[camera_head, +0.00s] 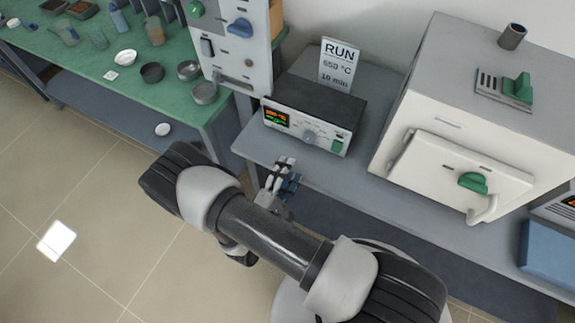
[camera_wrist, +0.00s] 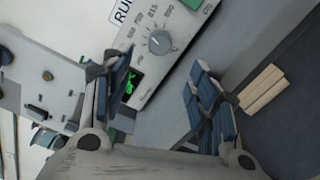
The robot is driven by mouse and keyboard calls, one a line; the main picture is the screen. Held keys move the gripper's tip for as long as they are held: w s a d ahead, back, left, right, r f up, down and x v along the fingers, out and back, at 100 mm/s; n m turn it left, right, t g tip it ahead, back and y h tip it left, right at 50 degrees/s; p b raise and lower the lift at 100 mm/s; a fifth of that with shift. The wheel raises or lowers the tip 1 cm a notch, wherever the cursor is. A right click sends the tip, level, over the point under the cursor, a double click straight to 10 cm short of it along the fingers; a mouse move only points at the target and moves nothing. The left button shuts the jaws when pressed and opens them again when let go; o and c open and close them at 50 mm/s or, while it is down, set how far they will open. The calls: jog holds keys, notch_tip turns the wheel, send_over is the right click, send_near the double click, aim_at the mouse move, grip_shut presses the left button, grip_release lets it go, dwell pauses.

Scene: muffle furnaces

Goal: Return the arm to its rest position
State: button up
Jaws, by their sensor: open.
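My gripper (camera_head: 283,178) is at the end of my arm, beside the front edge of the grey bench and just in front of the controller box. In the wrist view my gripper (camera_wrist: 160,95) has its two blue-padded fingers spread wide with nothing between them. The controller box (camera_head: 318,115) has a lit display, a round knob and a green switch; its knob also shows in the wrist view (camera_wrist: 159,42). My arm is bent across the lower middle of the head view and hides part of the floor and the bench front.
A white furnace (camera_head: 455,165) with a closed door and green handle stands right of the controller. A RUN sign (camera_head: 339,64) stands behind the controller. A grey panel (camera_head: 236,50) stands left. The green table (camera_head: 120,90) holds dishes and bottles. The tiled floor at lower left is clear.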

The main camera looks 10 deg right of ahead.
jog(key=s+d+r+m+g+h, duration=0.1)
jog(key=s+d+r+m+g, duration=0.1)
jog(key=d+r+m+g, duration=0.4)
jog(key=s+d+r+m+g, duration=0.1)
jog(key=s+d+r+g, duration=0.2)
jog(key=r, duration=0.5)
jog(key=s+d+r+m+g+h, duration=0.1)
jog(key=s+d+r+m+g, duration=0.2)
jog(key=r+g, duration=0.4)
jog(key=s+a+r+m+t+y, duration=0.2)
jog(key=s+r+t+y, duration=0.1)
jog(key=s+r+y, duration=0.2)
jog(key=s+a+r+m+t+y, duration=0.2)
jog(key=s+r+t+y, duration=0.1)
jog(key=r+y, duration=0.4)
jog(key=shift+s+a+r+m+y, duration=0.35)
jog(key=shift+s+r, duration=0.2)
jog(key=shift+s, duration=0.3)
